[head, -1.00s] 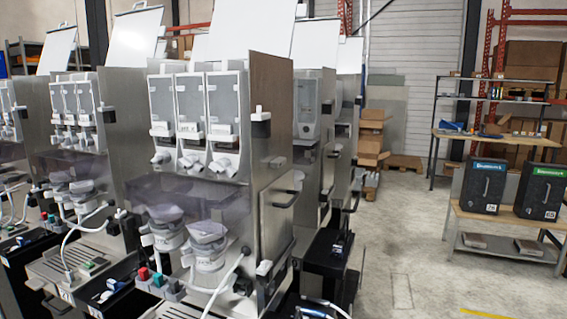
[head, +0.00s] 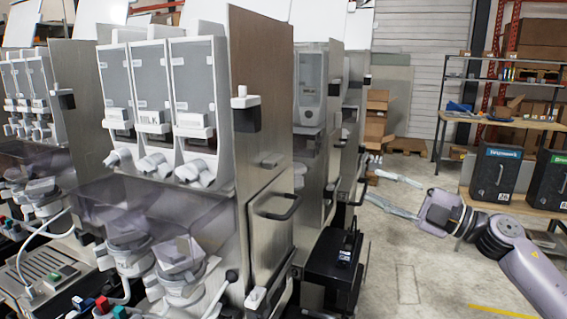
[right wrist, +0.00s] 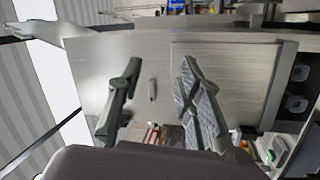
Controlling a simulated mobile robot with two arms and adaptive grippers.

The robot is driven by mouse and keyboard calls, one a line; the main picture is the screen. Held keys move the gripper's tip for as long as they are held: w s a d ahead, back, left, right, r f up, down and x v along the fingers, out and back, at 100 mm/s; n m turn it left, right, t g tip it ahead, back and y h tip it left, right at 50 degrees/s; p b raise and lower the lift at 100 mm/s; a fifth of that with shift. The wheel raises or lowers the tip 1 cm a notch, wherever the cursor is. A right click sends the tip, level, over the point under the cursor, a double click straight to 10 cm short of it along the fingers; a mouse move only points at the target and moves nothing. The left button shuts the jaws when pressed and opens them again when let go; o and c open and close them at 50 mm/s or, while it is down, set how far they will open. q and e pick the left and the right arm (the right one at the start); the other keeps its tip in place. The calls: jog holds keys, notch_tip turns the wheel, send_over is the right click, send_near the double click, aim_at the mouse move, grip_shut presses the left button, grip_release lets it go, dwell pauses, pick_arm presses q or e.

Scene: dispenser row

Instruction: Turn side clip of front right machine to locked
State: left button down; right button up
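The front right machine (head: 258,60) is the nearest one, with its steel side panel facing right. A side clip (head: 245,108), a white knob on a black block, sits high on that panel near its front edge. A second white knob (head: 255,298) shows low on the same side. I cannot tell from these frames whether the clip is locked. My right gripper (head: 392,193) is open and empty, right of the machine and apart from it. In the right wrist view its spread fingers (right wrist: 160,100) face a steel panel with a small grey piece (right wrist: 152,90) between them.
Black dispensers (head: 495,172) stand on a wooden bench at right. Open floor (head: 405,270) lies between.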

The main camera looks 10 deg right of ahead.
jog(key=s+a+r+n+g, duration=0.4)
jog(key=s+a+r+n, duration=0.15)
jog(key=s+r, duration=0.2)
jog(key=p, duration=0.8)
send_near(280, 162)
jog(key=shift+y, duration=0.4)
jog(key=x, duration=0.8)
jog(key=shift+w, duration=0.2)
jog(key=shift+w+a+f, duration=0.2)
jog(key=shift+w+a, duration=0.1)
jog(key=shift+a, duration=0.2)
jog(key=shift+c, duration=0.3)
grip_shut()
